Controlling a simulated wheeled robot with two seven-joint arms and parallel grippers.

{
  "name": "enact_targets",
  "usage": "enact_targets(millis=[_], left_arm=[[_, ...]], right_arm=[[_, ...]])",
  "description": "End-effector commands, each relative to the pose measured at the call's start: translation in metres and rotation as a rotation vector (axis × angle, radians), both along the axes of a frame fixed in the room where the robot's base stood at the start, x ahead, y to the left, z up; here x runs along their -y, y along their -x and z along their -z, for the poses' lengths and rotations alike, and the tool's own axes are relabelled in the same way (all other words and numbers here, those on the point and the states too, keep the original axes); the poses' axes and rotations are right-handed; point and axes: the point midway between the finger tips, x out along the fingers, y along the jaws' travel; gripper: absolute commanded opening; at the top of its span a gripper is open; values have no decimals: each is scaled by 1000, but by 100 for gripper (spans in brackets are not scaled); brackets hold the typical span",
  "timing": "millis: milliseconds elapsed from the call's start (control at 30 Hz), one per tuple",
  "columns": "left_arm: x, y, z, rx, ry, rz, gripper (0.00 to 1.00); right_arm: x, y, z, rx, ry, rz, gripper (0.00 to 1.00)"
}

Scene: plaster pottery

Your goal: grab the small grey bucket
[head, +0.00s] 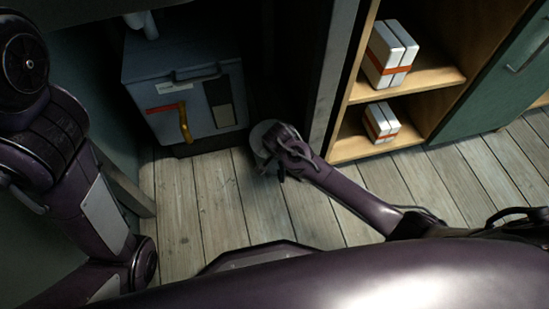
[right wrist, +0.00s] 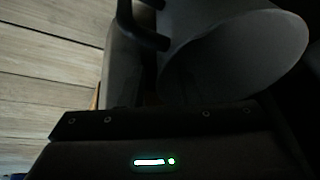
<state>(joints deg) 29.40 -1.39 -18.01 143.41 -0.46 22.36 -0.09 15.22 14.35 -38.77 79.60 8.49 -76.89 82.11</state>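The small grey bucket (head: 262,139) is on or just above the plank floor in the head view, in front of the blue-grey box. Its near side is partly covered by my right gripper. In the right wrist view the bucket (right wrist: 235,45) shows large at the upper right, tilted, its round mouth toward the camera. My right gripper (head: 276,160) is at the bucket's side. A dark finger (right wrist: 145,28) shows close against the bucket's left edge; whether the fingers are closed on its wall is not clear. My left arm is at the left; its gripper is out of view.
A blue-grey box (head: 188,95) with a yellow handle stands behind the bucket. The plank floor (head: 205,205) left of the bucket is clear.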

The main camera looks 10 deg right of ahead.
Motion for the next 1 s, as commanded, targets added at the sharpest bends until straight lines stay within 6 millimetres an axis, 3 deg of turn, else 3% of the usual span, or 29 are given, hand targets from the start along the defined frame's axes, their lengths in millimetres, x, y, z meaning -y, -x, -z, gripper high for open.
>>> enact_targets(millis=[300, 533, 1000], left_arm=[[-2, 2, -1, 3, 5, -4, 36], [-2, 2, -1, 3, 5, -4, 36], [-2, 2, -1, 3, 4, -4, 36]], right_arm=[[1, -2, 3, 1, -1, 1, 28], [1, -2, 3, 1, -1, 1, 0], [1, -1, 3, -1, -1, 0, 0]])
